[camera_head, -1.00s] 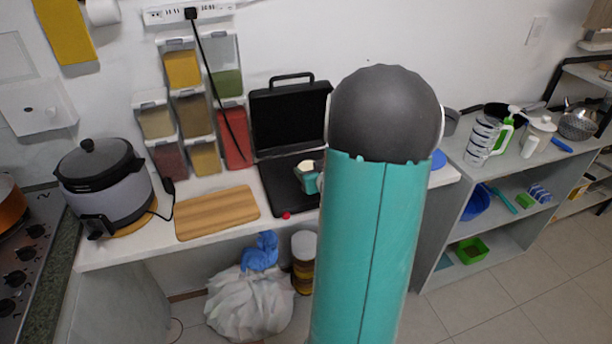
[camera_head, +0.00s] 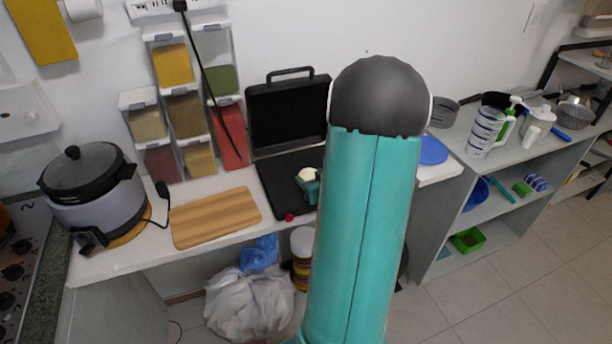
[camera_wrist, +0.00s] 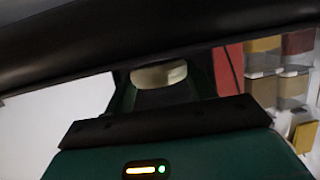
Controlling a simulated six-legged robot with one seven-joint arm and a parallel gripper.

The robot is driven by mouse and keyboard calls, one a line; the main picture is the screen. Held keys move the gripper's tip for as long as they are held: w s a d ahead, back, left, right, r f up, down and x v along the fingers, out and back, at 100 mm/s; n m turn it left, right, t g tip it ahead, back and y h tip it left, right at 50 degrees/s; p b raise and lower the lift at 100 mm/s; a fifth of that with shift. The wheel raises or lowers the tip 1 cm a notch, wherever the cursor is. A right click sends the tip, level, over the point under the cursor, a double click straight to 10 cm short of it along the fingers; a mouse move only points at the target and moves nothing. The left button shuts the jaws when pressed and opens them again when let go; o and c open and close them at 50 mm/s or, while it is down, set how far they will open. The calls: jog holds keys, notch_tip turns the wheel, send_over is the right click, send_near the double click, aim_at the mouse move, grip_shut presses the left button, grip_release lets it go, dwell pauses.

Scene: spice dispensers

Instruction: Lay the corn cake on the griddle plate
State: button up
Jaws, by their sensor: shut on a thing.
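The corn cake (camera_head: 307,173) is a pale, round, thick disc; it also shows in the wrist view (camera_wrist: 158,75), between the fingers. My gripper (camera_head: 308,180) is shut on it, over the right part of the griddle plate (camera_head: 278,183). The griddle is black, with its lid (camera_head: 288,112) open and upright against the wall. I cannot tell whether the cake touches the plate. My teal arm hides the right edge of the griddle.
A wooden board (camera_head: 215,217) lies left of the griddle, with a lidded cooker (camera_head: 95,195) farther left. Spice dispensers (camera_head: 185,110) stand behind the board. A blue plate (camera_head: 433,150) and a shelf unit (camera_head: 480,190) are to the right.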

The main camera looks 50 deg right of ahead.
jog(key=shift+w+a+f, duration=0.15)
jog(key=shift+w+f, duration=0.1)
jog(key=shift+w, duration=0.3)
jog(key=shift+s+r, duration=0.1)
jog(key=shift+s, duration=0.25)
jog(key=shift+w+f, duration=0.2)
jog(key=o, duration=1)
jog(key=shift+s, duration=0.2)
jog(key=shift+w, duration=0.15)
